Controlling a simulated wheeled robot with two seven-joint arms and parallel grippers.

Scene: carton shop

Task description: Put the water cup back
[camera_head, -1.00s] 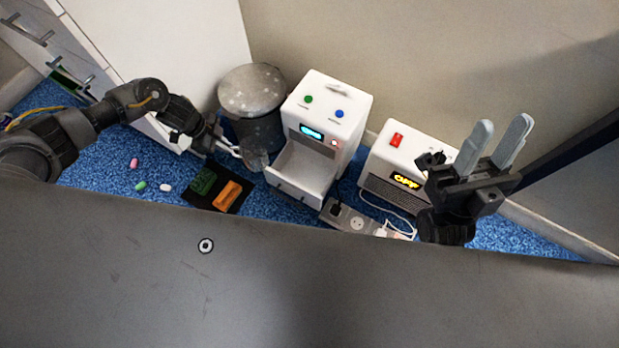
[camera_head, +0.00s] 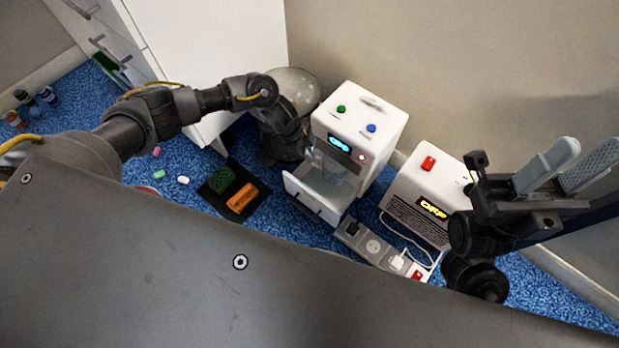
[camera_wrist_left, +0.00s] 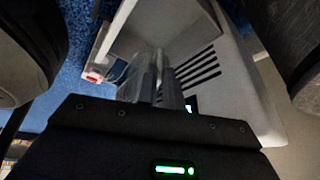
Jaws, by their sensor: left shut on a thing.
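The white water dispenser (camera_head: 378,135) stands on the blue floor, with a lit display, green and blue buttons and an open bay with a tray at the front. My left gripper (camera_wrist_left: 160,68) reaches into this bay, its fingers close together. It is shut on the clear water cup (camera_head: 335,160), which is see-through and hard to make out. The cup is at the bay opening; I cannot tell whether it touches the tray. My left wrist hides part of it. My right gripper (camera_head: 572,168) is open and empty, raised at the right.
A white box with a lit panel (camera_head: 420,195) and a power strip (camera_head: 375,247) lie to the right. A dark mat (camera_head: 213,198) holds green and orange blocks. Small pills lie nearby.

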